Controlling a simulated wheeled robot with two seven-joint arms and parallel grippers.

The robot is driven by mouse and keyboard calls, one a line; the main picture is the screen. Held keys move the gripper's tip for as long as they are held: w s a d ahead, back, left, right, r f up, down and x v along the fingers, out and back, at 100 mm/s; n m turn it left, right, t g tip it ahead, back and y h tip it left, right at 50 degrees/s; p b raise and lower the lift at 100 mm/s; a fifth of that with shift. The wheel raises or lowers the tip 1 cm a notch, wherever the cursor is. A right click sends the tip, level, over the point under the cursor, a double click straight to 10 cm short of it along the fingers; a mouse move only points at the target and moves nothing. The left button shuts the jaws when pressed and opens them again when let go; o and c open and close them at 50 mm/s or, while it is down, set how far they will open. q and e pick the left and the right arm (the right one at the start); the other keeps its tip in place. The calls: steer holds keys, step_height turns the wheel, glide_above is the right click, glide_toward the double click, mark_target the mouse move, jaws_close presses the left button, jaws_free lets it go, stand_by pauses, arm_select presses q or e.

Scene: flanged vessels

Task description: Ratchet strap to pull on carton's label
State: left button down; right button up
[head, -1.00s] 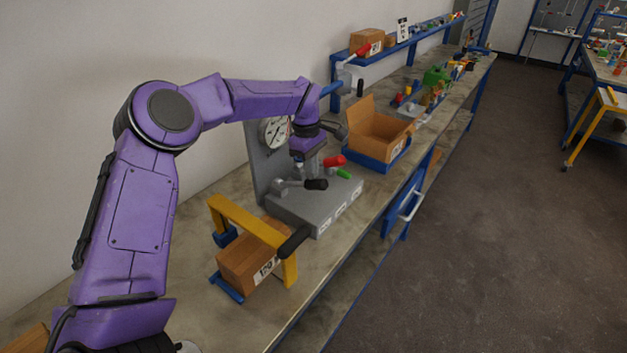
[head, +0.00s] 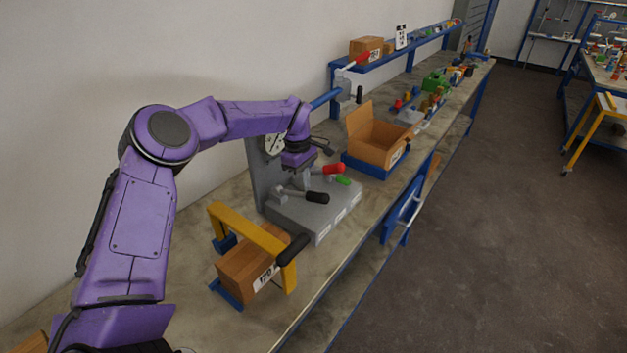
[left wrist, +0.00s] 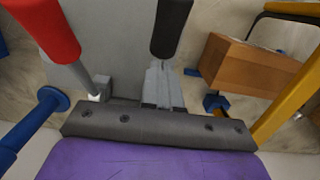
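A brown carton (head: 238,268) with a white printed label (head: 265,278) sits on blue supports under a yellow frame (head: 250,228) with a black grip. The carton also shows in the left wrist view (left wrist: 245,66), at the right beside the yellow frame (left wrist: 290,105). I cannot make out a ratchet strap. My left gripper (head: 299,181) is above the grey fixture (head: 318,217), near its black-handled lever (head: 316,198). In the left wrist view its fingers (left wrist: 164,82) look closed together, pointing toward the black handle (left wrist: 171,25); contact is unclear. My right gripper is out of view.
A red handle (head: 335,169) and a green one (head: 343,181) stick out from the grey fixture. An open carton (head: 378,142) stands in a blue tray (head: 368,170) behind it. A blue shelf (head: 400,48) runs along the wall. The bench front beside the yellow frame is clear.

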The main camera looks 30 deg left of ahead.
mark_target(299, 193)
arm_select(q)
steer(key=shift+s+a+f, duration=0.1)
steer(key=shift+a, duration=0.25)
steer(key=shift+b, duration=0.35)
step_height(299, 193, up, 11)
steer(key=a+b, duration=0.1)
steer(key=shift+f+b, duration=0.15)
steer(key=shift+b, duration=0.2)
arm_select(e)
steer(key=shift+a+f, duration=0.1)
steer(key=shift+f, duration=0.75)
